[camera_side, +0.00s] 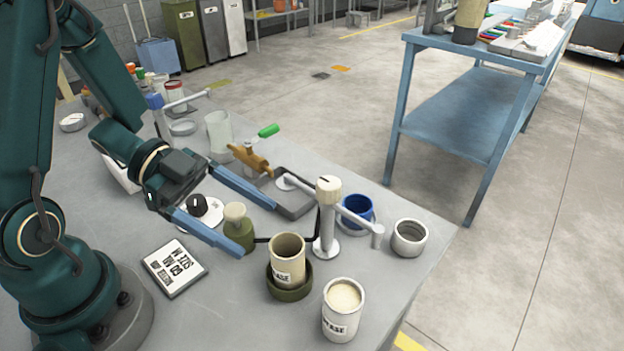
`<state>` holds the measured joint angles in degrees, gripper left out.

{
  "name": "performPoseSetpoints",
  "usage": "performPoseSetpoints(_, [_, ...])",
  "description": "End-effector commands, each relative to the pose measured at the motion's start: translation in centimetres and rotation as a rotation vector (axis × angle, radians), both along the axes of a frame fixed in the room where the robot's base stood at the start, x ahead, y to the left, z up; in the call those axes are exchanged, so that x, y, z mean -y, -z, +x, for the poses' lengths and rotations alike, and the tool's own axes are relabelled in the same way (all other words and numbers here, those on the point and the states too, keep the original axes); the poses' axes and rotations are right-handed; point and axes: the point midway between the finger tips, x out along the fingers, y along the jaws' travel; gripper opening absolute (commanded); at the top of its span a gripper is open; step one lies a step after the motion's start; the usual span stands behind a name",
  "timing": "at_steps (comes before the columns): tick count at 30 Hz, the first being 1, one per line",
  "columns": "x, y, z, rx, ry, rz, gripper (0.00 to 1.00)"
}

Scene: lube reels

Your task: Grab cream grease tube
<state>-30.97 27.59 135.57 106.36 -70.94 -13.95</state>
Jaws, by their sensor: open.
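A cream tube (290,262) with a partly visible label ending in "ASE" stands upright in a dark green round holder (289,290) near the table's front. Its open top faces up. A white can (342,318) with a similar label, full of pale cream stuff, stands to its right, nearer the camera. I cannot tell for certain which one the task names. My gripper (258,228) is open, with two long blue fingers spread wide. It is to the upper left of the cream tube and apart from it. Nothing is held between the fingers.
A cream-capped post with a side arm (327,215) stands just behind the cream tube. A green bottle (238,228) is by the near finger. A blue cup (356,209) and a grey can (409,238) stand right. A sign (174,267) lies on the grey table (235,310).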

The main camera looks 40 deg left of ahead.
Motion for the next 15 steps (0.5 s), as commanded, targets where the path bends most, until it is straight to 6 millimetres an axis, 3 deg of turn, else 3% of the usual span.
performPoseSetpoints(6, [-0.5,1.0,0.1,-0.056,-0.049,-0.033,0.91])
performPoseSetpoints(15, [2.3,2.2,1.2,-0.055,-0.047,-0.032,0.91])
